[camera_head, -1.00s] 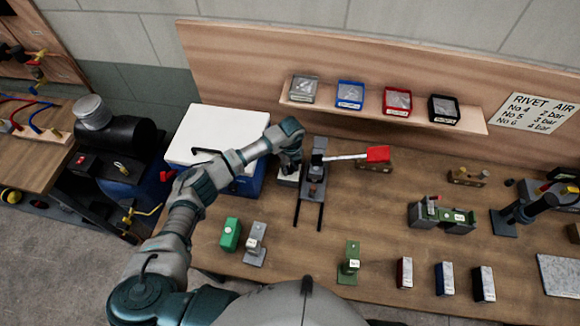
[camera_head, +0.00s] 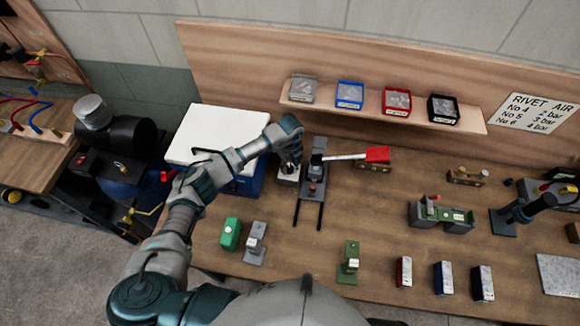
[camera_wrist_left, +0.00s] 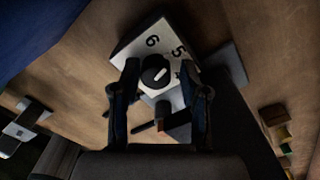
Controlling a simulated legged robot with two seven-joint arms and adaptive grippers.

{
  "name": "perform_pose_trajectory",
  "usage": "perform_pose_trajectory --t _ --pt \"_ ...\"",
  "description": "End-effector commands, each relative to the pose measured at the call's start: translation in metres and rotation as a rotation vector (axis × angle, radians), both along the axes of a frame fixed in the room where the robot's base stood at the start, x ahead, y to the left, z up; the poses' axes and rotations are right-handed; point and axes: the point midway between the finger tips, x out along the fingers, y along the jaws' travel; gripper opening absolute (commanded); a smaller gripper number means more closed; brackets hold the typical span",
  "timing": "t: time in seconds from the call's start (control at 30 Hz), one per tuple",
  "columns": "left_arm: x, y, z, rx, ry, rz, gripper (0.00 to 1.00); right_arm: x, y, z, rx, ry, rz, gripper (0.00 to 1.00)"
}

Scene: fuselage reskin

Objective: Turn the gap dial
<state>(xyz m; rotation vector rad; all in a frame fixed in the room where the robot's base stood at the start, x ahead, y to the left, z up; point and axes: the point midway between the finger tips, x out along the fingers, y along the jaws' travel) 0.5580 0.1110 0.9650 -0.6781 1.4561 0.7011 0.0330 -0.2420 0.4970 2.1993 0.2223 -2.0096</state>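The gap dial is a black round knob (camera_wrist_left: 155,70) with a white mark on a white plate (camera_wrist_left: 139,48). In the left wrist view, a 6 and a 5 show on the plate; another numeral is partly hidden by a finger. The white mark points to the upper right, roughly toward the 5. My left gripper (camera_wrist_left: 160,78) is open, one finger on each side of the knob; I cannot tell whether they touch it. In the head view, my left gripper (camera_head: 290,160) is over the dial's small block (camera_head: 288,180), hiding the knob. My right gripper is not in view.
A white-lidded blue box (camera_head: 195,135) is on the left. Green and grey blocks (camera_head: 230,234) stand nearer the front. The bench right of the tool has free room.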

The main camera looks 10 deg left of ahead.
Motion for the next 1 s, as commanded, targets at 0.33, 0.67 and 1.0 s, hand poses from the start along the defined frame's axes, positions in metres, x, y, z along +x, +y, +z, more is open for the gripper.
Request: perform_pose_trajectory --t 0.33,0.67,1.0 --pt "-0.004 -0.001 -0.002 0.001 0.009 -0.004 0.58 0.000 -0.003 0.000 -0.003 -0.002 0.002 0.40" --pt "-0.001 -0.002 0.052 0.001 0.006 -0.005 0.58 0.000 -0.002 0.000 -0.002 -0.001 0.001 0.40" --pt "0.001 -0.003 0.110 0.001 0.009 -0.004 0.58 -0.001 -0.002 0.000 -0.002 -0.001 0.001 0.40"
